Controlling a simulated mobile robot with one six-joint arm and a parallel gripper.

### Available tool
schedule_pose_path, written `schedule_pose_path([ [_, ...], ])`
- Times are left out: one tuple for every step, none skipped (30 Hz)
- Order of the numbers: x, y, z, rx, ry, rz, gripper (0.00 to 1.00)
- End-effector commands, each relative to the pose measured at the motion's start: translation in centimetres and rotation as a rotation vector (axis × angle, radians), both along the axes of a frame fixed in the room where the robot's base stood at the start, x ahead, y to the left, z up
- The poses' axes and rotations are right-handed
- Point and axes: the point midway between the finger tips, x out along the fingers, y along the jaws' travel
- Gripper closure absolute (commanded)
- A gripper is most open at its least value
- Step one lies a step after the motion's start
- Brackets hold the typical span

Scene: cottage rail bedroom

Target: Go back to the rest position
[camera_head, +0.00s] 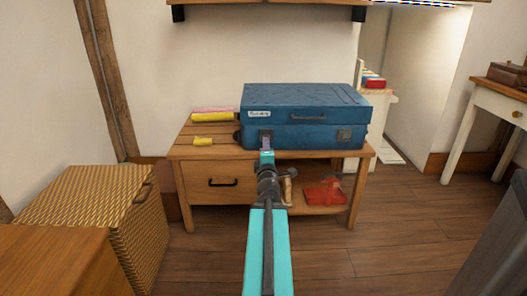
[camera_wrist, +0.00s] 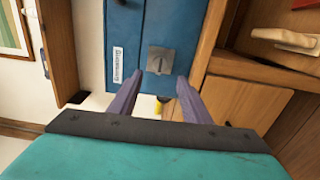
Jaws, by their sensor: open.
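My gripper (camera_head: 266,150) reaches forward to the front of a blue suitcase (camera_head: 306,103) that lies closed on a wooden bench. In the wrist view my gripper (camera_wrist: 158,92) is open, with two purple fingers apart and nothing between them. The suitcase (camera_wrist: 125,45) fills the space beyond the fingers, with a metal latch plate (camera_wrist: 160,61) just past the fingertips. I cannot tell whether a fingertip touches the case.
The wooden bench (camera_head: 186,153) has a drawer, yellow items (camera_head: 203,141) on top and a red item (camera_head: 323,193) on its lower shelf. A wicker basket (camera_head: 95,210) stands at left and a white table (camera_head: 497,105) at right.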

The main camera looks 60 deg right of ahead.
Motion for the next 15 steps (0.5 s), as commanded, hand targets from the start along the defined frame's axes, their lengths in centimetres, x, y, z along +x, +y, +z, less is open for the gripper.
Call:
schedule_pose_path([
  [-0.3, -0.14, 0.0, 0.0, 0.0, -0.004, 0.56],
  [-0.42, -0.21, 0.0, 0.0, 0.0, -0.006, 0.56],
  [-0.56, -0.3, -0.01, 0.0, 0.0, -0.008, 0.56],
  [-0.64, -0.37, 0.0, 0.0, 0.0, -0.009, 0.56],
  [-0.72, -0.43, -0.01, 0.0, 0.0, -0.011, 0.56],
  [-0.81, -0.51, 0.0, 0.0, -0.001, -0.012, 0.56],
  [-0.89, -0.56, 0.0, 0.0, -0.001, -0.013, 0.56],
  [-0.94, -0.61, 0.0, 0.0, -0.001, -0.014, 0.56],
  [-1.01, -0.67, 0.0, 0.0, -0.001, -0.015, 0.56],
  [-1.07, -0.71, 0.0, 0.0, -0.001, -0.016, 0.56],
  [-1.1, -0.75, -0.01, 0.0, -0.001, -0.016, 0.56],
  [-1.16, -0.79, -0.01, 0.0, -0.001, -0.017, 0.56],
  [-1.17, -0.8, -0.01, 0.0, -0.001, -0.017, 0.56],
  [-1.19, -0.83, -0.01, 0.0, -0.001, -0.018, 0.56],
  [-1.25, -0.86, 0.0, 0.0, -0.001, -0.019, 0.56],
])
